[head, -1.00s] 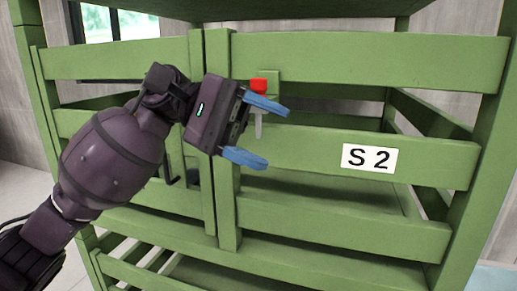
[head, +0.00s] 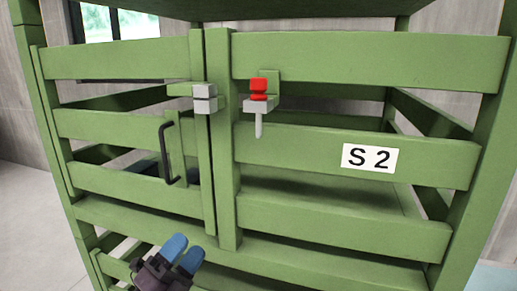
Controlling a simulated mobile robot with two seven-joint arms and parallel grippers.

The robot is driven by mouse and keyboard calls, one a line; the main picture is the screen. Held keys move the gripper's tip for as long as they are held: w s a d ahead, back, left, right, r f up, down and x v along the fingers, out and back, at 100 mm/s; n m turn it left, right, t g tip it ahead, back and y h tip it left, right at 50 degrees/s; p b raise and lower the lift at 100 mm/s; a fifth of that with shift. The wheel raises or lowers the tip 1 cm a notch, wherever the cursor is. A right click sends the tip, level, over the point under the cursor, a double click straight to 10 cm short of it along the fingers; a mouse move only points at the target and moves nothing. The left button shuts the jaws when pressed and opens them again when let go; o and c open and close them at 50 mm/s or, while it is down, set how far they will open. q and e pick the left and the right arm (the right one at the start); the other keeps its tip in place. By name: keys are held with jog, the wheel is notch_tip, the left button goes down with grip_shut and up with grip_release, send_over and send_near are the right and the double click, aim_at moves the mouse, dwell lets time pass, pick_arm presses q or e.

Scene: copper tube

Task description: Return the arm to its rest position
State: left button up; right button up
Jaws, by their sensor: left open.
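My left gripper (head: 183,258) is low in the head view, left of centre, in front of the lower slats of the green slatted crate (head: 340,240). Its blue fingers point up and are apart, with nothing between them. Most of the left arm is out of view below. The gripper is clear of the red-topped latch (head: 259,95) on the crate's right panel. My right gripper is not in view.
The crate's left door has a black handle (head: 168,153) and a grey latch block (head: 204,98) at its edge. An "S 2" label (head: 370,158) is on the right panel. Pale floor (head: 30,200) is free at the left.

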pick_arm(q)
jog(key=s+a+f+n+g+y, duration=0.1)
jog(key=s+a+f+n+y, duration=0.3)
jog(key=f+n, duration=0.35)
jog(key=s+a+f+n+g+y, duration=0.2)
jog(key=s+a+f+n+y, duration=0.25)
jog(key=f, duration=0.45)
jog(key=s+a+f+n+g+y, duration=0.1)
jog(key=s+a+f+n+y, duration=0.1)
jog(key=s+f+n+y, duration=0.45)
jog(key=s+a+f+n+g, duration=0.2)
jog(key=s+f+n+g, duration=0.2)
jog(key=s+f+n, duration=0.2)
notch_tip(320, 180, down, 3)
jog(key=shift+s+a+r+n, duration=0.15)
jog(key=shift+s+a+n, duration=0.2)
jog(key=shift+s, duration=0.75)
